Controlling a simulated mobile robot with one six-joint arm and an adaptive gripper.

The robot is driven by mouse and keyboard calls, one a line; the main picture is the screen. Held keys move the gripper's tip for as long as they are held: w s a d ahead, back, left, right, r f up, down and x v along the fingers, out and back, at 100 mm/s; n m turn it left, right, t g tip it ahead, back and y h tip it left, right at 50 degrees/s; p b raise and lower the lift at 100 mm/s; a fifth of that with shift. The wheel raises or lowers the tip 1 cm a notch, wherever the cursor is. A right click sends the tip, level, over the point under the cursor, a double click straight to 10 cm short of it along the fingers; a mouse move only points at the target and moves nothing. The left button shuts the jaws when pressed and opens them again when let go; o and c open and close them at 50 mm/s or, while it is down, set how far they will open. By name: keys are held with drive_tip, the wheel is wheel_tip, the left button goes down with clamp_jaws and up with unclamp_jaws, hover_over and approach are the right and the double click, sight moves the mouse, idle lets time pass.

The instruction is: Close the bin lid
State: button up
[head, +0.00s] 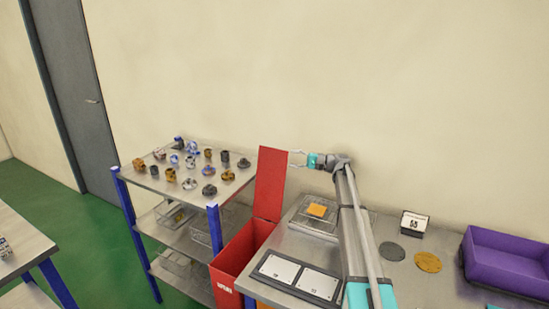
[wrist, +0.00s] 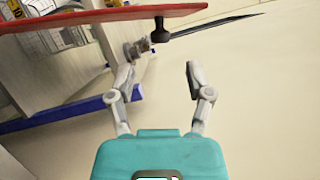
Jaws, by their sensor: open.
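The red bin (head: 228,272) stands on the floor between the shelf rack and the grey table. Its red lid (head: 270,184) is open and stands nearly upright above the bin's back edge. My gripper (head: 292,159) is open and empty, just right of the lid's upper part, with its fingers pointing left towards it. In the wrist view the lid (wrist: 95,17) crosses the top as a red strip, beyond the spread fingers of my gripper (wrist: 164,80). I cannot tell whether the fingertips touch the lid; a gap seems to show.
A rack (head: 160,185) with several metal parts stands left of the bin. The grey table (head: 405,285) at right holds a clear tray (head: 300,222), two white panels (head: 280,268), a small sign (head: 414,223), discs and a purple bin (head: 505,260). The wall is close behind.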

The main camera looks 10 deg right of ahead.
sight(275, 156)
drive_tip(key=shift+p+x, duration=0.35)
drive_tip(key=shift+x, duration=3.45)
clamp_jaws()
